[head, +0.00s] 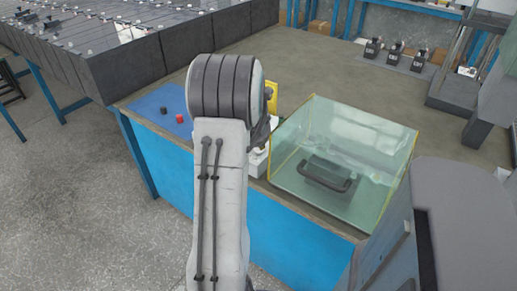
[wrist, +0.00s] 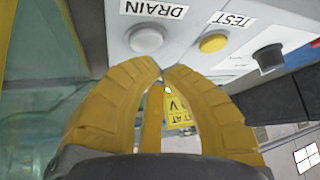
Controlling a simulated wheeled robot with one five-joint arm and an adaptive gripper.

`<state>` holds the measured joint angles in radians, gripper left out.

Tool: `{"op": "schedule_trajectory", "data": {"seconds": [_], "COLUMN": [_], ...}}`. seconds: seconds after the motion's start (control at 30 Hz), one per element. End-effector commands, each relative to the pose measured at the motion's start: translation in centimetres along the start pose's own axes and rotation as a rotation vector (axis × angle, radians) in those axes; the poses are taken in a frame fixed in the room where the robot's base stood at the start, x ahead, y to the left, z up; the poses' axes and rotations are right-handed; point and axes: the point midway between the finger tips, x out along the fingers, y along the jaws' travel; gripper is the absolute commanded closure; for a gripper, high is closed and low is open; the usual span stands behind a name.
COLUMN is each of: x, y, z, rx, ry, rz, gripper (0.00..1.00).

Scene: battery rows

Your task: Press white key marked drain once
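In the wrist view the white round key (wrist: 146,38) sits on a pale grey panel (wrist: 190,14), next to the label DRAIN (wrist: 152,9). My gripper (wrist: 161,68) has yellow fingers with their tips together and nothing seen between the tips. The tips are just below the white key in the picture, slightly to its right. I cannot tell whether they touch the panel. In the head view my arm hides the gripper and the keys; only part of a white box (head: 257,160) shows beside it.
A yellow key (wrist: 213,43) marked TEST and a black knob (wrist: 270,57) sit right of the white key. A clear tank (head: 340,150) with a dark handle stands right of my arm. Red and black small parts lie on a blue mat (head: 150,103) at left.

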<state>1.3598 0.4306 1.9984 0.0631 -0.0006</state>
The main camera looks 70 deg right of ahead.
Motion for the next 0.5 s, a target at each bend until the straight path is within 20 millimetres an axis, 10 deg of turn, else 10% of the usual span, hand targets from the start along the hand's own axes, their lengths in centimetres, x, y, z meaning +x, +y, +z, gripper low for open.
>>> {"op": "schedule_trajectory", "data": {"seconds": [0.5], "x": [-1.0], "y": [0.0], "z": [-0.8], "rx": [-0.001], "ry": [0.002], "rz": [0.0], "gripper": [1.0]}}
